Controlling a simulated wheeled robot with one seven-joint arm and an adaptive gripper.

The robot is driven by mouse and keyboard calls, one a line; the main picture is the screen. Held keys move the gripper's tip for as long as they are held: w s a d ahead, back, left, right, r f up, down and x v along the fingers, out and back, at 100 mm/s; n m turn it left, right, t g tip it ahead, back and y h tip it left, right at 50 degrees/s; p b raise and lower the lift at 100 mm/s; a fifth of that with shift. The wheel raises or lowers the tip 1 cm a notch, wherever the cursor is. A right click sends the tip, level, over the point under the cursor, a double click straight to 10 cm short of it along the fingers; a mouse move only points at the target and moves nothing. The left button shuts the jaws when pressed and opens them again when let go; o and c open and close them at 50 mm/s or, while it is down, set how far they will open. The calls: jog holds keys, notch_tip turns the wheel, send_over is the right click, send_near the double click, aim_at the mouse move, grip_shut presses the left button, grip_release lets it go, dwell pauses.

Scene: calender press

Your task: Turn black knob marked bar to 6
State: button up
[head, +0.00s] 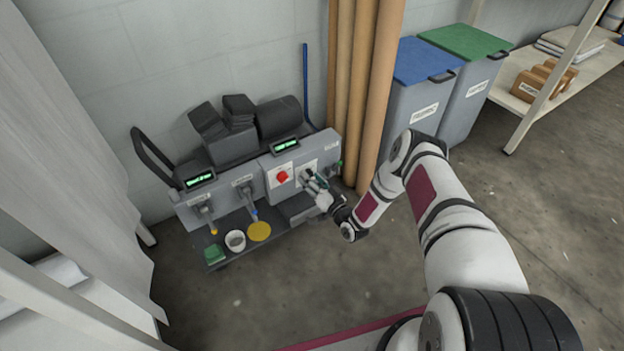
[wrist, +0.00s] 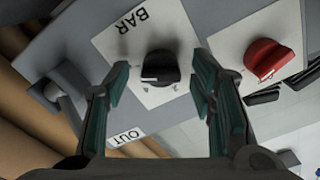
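The black knob (wrist: 160,68) sits on a white plate (wrist: 128,42) marked BAR, which appears upside down and tilted in the wrist view. My gripper (wrist: 162,100) is open, with one green-padded finger on each side of the knob in the picture. The knob lies between and beyond the fingertips, and I cannot tell whether they touch it. In the head view my gripper (head: 308,178) is at the right part of the grey panel (head: 250,180) and hides the knob.
A red knob (wrist: 268,60) on its own white plate is beside the BAR plate; it also shows in the head view (head: 282,177). An OUT label (wrist: 125,137) is below. Brown rolls (head: 366,90) stand close right of the panel.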

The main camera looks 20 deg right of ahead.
jog(key=v, duration=1.2)
dwell(0.4)
